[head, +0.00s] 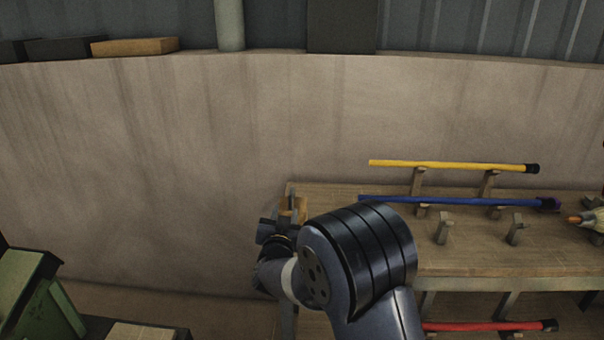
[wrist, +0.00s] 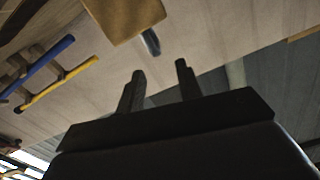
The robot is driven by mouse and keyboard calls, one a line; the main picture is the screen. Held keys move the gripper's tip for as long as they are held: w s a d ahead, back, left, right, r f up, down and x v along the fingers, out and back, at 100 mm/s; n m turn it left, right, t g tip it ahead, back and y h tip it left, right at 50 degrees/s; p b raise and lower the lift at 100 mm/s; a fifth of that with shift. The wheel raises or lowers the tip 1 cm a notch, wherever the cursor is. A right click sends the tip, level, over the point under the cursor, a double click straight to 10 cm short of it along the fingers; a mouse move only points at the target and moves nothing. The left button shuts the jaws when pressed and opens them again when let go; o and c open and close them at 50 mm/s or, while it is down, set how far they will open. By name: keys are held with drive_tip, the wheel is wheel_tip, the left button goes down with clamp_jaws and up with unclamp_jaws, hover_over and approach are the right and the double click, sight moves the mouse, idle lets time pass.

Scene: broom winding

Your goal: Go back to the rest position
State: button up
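My gripper (wrist: 160,67) shows in the wrist view with its two dark fingers apart and nothing between them. In the head view my arm reaches forward, and its wrist end is beside the left end of the wooden workbench (head: 470,258). A wooden block with a short dark rod (wrist: 124,18) is beyond the fingertips in the wrist view, apart from them. In the head view, a small wooden fixture (head: 292,203) at the bench's left end is partly hidden by my arm.
A yellow stick (head: 450,165) and a blue stick (head: 455,202) lie on wooden rests on the bench. A red stick (head: 485,326) lies lower down. A bristle bundle (head: 594,220) is at the right edge.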

sight(291, 191)
drive_tip(key=w+p, duration=0.1)
drive_tip(key=w, duration=0.9)
drive_tip(key=shift+d, duration=0.1)
drive_tip(key=shift+w+d+f, duration=0.1)
drive_tip(key=shift+d, duration=0.45)
